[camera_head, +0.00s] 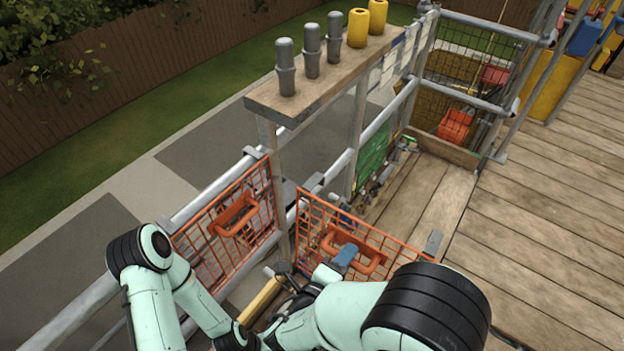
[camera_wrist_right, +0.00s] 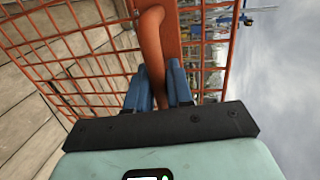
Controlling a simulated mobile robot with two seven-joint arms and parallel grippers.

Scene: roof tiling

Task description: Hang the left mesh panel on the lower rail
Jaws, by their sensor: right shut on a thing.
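One orange mesh panel (camera_head: 262,197) with a loop handle (camera_head: 234,214) stands upright at the left, along the guard rail left of the wooden post. Whether it hooks on the rail is too small to tell. A second orange mesh panel (camera_head: 312,222) is right of the post, upright and set across the walkway. My right gripper (camera_head: 345,256) is shut on this second panel's handle. In the right wrist view, the blue fingers (camera_wrist_right: 160,90) close on either side of the orange handle (camera_wrist_right: 152,35), with the mesh behind. My left arm comes in at lower left; its gripper is hidden.
A wooden shelf (camera_head: 330,75) on posts holds several grey and yellow cylinders. Metal guard rails (camera_head: 215,188) run along the left. The plank deck (camera_head: 540,230) at right is clear. An orange crate (camera_head: 455,126) sits farther back.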

